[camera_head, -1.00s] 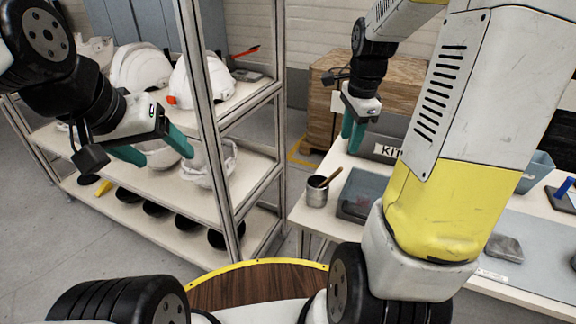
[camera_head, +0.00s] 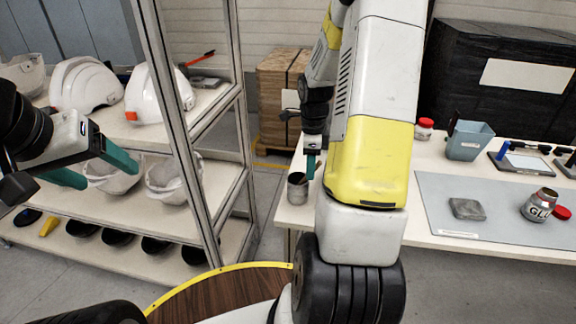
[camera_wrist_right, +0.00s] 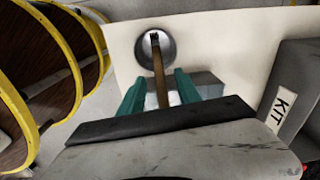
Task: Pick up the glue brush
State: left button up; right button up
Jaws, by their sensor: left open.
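The glue brush (camera_wrist_right: 160,80) has a brown handle. It leans in a round metal cup (camera_head: 297,189) on the table's near left corner; the cup also shows in the right wrist view (camera_wrist_right: 155,47). In the head view I cannot make out the brush. My right gripper (camera_head: 311,166) is beside the cup, pointing down. In the right wrist view its teal fingers (camera_wrist_right: 160,82) stand apart with the handle between them, a gap showing on each side. My left gripper (camera_head: 112,173) is open and empty in front of the shelf.
A shelf rack (camera_head: 170,120) with white helmet shells stands at the left. On the table are a grey mat (camera_head: 445,205), a glue jar (camera_head: 538,205), a grey block (camera_head: 467,209) and a blue-grey bin (camera_head: 469,140). A box marked KIT (camera_wrist_right: 290,95) is right of my right gripper.

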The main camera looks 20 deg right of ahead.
jog(key=shift+f, duration=0.6)
grip_shut()
jog(key=shift+r, duration=0.15)
notch_tip(320, 180, up, 18)
dwell(0.4)
